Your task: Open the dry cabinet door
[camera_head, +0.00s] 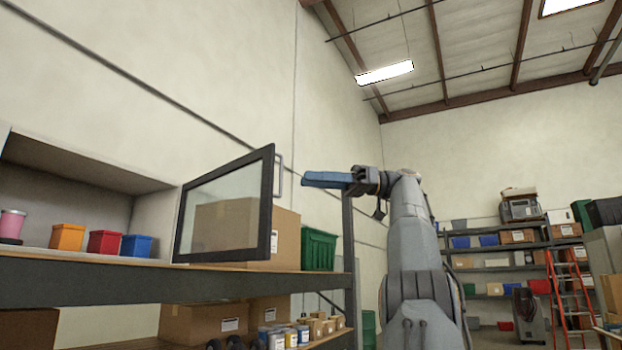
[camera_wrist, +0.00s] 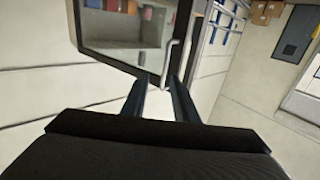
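The dry cabinet (camera_head: 160,222) is at the left in the head view, its front uncovered. Its glass door (camera_head: 185,222), with a black frame, stands swung out at the cabinet's right side. A pale bar handle (camera_head: 278,176) is on the door's right edge. My gripper (camera_head: 304,179), with blue fingers, is just right of the handle and appears apart from it. In the wrist view, the two fingers (camera_wrist: 158,92) are spread with nothing between them. The handle (camera_wrist: 168,64) shows just beyond their tips, and the door frame (camera_wrist: 110,55) is left of it.
A pink jar (camera_head: 11,224) and orange (camera_head: 67,237), red (camera_head: 104,242) and blue (camera_head: 136,246) boxes stand inside the cabinet. A carton (camera_head: 285,235) and a green crate (camera_head: 319,249) are on the shelf (camera_head: 160,283) behind the door. The air above the door is clear.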

